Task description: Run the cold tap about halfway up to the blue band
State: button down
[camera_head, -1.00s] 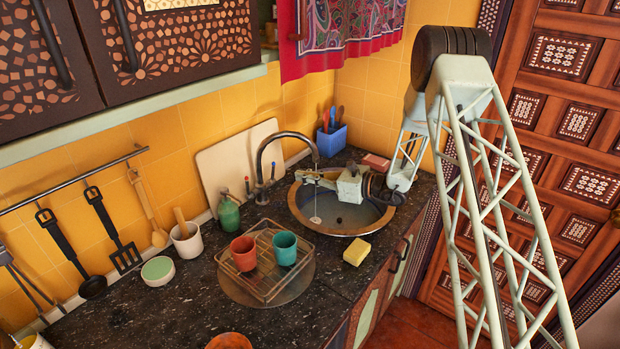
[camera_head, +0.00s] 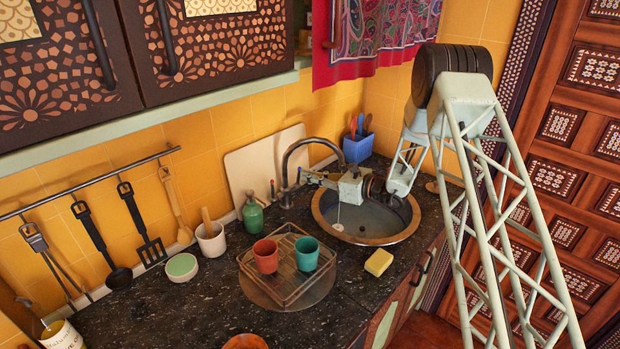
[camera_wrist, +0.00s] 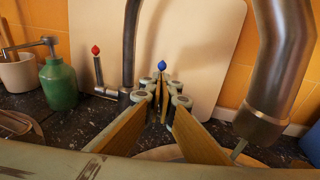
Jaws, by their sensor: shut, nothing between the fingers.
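The tap's dark arched spout (camera_head: 310,145) stands at the back of the round sink (camera_head: 322,222). In the wrist view its blue-tipped cold lever (camera_wrist: 162,66) stands upright just beyond my gripper (camera_wrist: 161,98). The red-tipped lever (camera_wrist: 96,50) stands upright to its left. My gripper is shut with nothing held, its fingertips close to the blue lever; I cannot tell whether they touch it. The fingers hide the lever's lower part. A thin strip (camera_wrist: 239,149) hangs below the spout's mouth, perhaps water. A pale spot (camera_head: 338,226) shows in the basin. I see no clear blue band.
A green soap bottle (camera_head: 253,217) stands left of the tap. A rack with a red cup (camera_head: 265,256) and a teal cup (camera_head: 305,254) is in front. A yellow sponge (camera_head: 378,262) lies by the sink, and a blue utensil holder (camera_head: 358,148) stands behind it.

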jog(key=shift+w+a+r+b, duration=0.35)
jog(key=shift+w+a+b, duration=0.15)
jog(key=shift+a, duration=0.1)
dwell(0.4)
jog(key=shift+s+d, duration=0.1)
jog(key=b+v, duration=0.1)
jog(key=v, duration=1.2)
jog(key=shift+s+d, duration=0.2)
jog(key=shift+d, duration=0.1)
dwell(0.4)
jog(key=shift+r, duration=0.1)
